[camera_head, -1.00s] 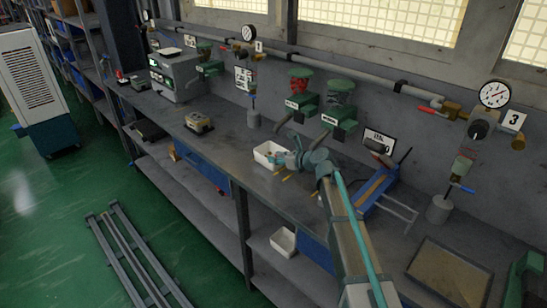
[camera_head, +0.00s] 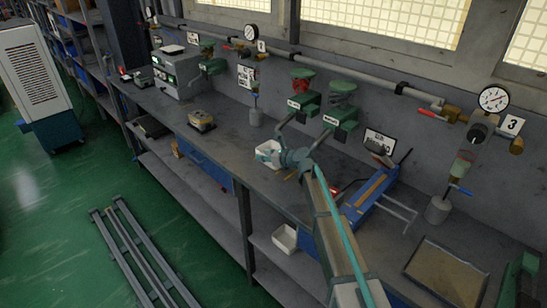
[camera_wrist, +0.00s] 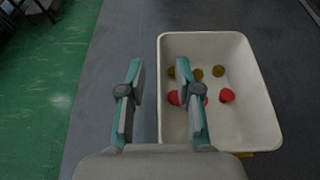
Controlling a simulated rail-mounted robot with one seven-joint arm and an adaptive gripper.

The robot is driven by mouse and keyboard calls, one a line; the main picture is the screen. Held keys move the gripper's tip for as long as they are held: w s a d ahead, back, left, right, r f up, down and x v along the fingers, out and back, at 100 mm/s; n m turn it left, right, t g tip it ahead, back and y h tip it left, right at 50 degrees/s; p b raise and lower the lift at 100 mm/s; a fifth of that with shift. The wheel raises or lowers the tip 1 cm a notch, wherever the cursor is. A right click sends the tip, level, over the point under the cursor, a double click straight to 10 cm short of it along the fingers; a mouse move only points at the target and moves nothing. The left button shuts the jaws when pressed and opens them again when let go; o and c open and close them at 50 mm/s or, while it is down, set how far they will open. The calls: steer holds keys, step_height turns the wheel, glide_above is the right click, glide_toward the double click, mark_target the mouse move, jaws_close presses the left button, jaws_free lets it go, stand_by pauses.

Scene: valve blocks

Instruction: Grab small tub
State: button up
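The small white tub (camera_head: 264,147) stands on the grey bench, partly hidden by my gripper (camera_head: 281,156) in the head view. The wrist view shows the tub (camera_wrist: 240,60) from above, with several red and brown round pieces inside. My gripper (camera_wrist: 160,68) is open, with its two fingers apart. In the wrist view the tub's left wall lies between the fingers. The right finger overlaps the tub's inside and the left finger is over the bench outside it. I cannot tell how far the fingertips reach down past the rim.
Green valve blocks (camera_head: 341,117) hang on the wall behind the tub. A blue rack (camera_head: 369,198) stands to its right, and a small yellowish device (camera_head: 201,121) to its left. The bench between the device and the tub is clear.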

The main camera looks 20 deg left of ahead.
jaws_close()
steer(key=shift+r, duration=0.15)
